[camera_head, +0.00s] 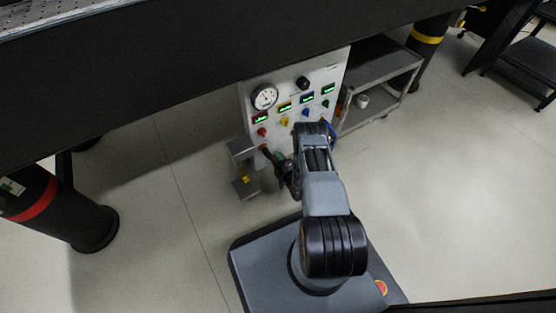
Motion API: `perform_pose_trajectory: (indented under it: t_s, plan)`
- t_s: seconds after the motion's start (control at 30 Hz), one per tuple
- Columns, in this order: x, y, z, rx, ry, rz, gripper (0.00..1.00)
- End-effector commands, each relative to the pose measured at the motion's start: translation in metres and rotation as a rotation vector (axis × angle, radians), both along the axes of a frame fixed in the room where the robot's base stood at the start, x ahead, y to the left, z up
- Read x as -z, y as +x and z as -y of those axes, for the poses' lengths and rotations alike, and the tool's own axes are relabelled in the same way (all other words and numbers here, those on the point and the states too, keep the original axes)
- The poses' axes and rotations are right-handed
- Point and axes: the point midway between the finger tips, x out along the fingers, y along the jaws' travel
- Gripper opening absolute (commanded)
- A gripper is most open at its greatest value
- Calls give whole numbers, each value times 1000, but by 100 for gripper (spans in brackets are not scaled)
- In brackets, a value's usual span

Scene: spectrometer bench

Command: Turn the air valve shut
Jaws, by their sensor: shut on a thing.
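A white valve panel (252,102) stands under the dark bench. It carries a round gauge (264,97), a black knob (303,83), several lit green displays and small coloured knobs: red (261,132), yellow (284,122), blue (306,113) and green (326,104). My gripper (268,153) is at the panel's lower left, below the red knob. It is shut on a small part there, apparently the air valve's handle. The handle is mostly hidden by my gripper, so its angle cannot be told.
The dark bench (150,75) overhangs the panel. A grey box-like stand (243,150) is close left of my gripper. A grey shelf cart (378,62) with a white cup (362,101) stands right of the panel. A black bench leg (62,207) with a red band is at left. Floor between is clear.

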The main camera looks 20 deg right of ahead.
Motion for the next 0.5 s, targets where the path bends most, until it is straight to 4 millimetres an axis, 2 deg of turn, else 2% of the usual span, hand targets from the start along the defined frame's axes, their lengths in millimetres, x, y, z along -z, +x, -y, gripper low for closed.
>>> perform_pose_trajectory:
  t_s: [0.2, 0.5]
  plan:
    - [1, -1, 0, 3, -149, 15, 13]
    - [2, -1, 0, 2, -276, 29, 13]
